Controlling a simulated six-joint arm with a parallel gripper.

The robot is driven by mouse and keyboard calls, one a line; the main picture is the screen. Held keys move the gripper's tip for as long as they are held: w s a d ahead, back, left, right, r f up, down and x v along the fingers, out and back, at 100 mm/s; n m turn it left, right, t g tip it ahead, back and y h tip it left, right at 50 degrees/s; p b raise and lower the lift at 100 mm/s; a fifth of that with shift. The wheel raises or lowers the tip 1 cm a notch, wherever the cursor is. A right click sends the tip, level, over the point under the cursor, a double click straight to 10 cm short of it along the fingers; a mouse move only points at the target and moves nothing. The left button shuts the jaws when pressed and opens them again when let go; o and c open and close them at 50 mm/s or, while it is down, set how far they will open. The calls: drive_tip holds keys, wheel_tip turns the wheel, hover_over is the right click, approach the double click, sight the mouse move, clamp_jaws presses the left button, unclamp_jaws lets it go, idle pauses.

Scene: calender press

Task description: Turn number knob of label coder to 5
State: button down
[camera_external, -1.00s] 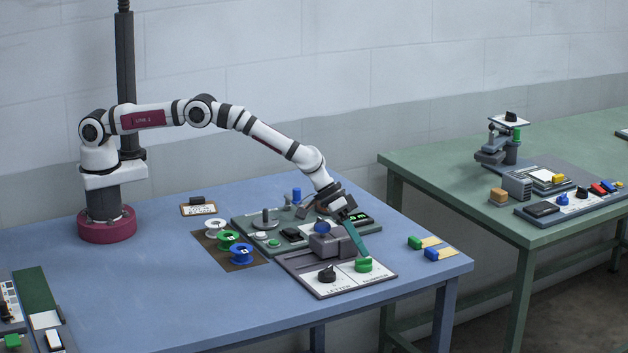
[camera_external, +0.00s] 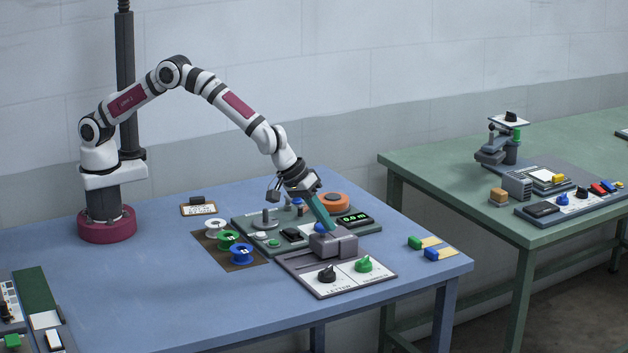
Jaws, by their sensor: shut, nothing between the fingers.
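The label coder (camera_external: 296,268) is a grey unit with a white panel near the front edge of the blue table. Its black letter knob (camera_external: 327,273) is on the left and its green knob (camera_external: 363,264), on the half beside it, is on the right. The label under the green knob and its setting are too small to read. A grey block (camera_external: 336,244) with a blue knob (camera_external: 320,229) stands behind them. My gripper (camera_external: 328,224) is shut and empty. Its teal fingers point down beside the blue knob, above and behind the grey block, apart from the green knob.
Behind the coder is a panel with a green display (camera_external: 353,219) reading about 0.0 m and an orange disc (camera_external: 334,203). Several spools (camera_external: 242,253) lie at left.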

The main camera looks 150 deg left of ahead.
sight(364, 264)
drive_tip(key=shift+n+y, duration=0.7)
drive_tip(key=shift+n, duration=0.2)
drive_tip(key=x, duration=0.3)
drive_tip(key=w+x, duration=0.1)
drive_tip(key=x, duration=0.5)
drive_tip(key=shift+w+a+r, duration=0.15)
drive_tip(key=shift+w, duration=0.1)
drive_tip(key=shift+s+a+m+t+h, duration=0.1)
drive_tip(key=shift+a+m+t+h, duration=0.15)
drive_tip(key=shift+m, duration=0.3)
drive_tip(key=shift+a+m+t+h, duration=0.15)
drive_tip(key=shift+m+t, duration=0.2)
drive_tip(key=shift+m, duration=0.2)
drive_tip(key=shift+a+m+t+h, duration=0.25)
drive_tip(key=shift+m+t+h, duration=0.2)
drive_tip(key=shift+m, duration=0.65)
drive_tip(key=shift+a, duration=0.65)
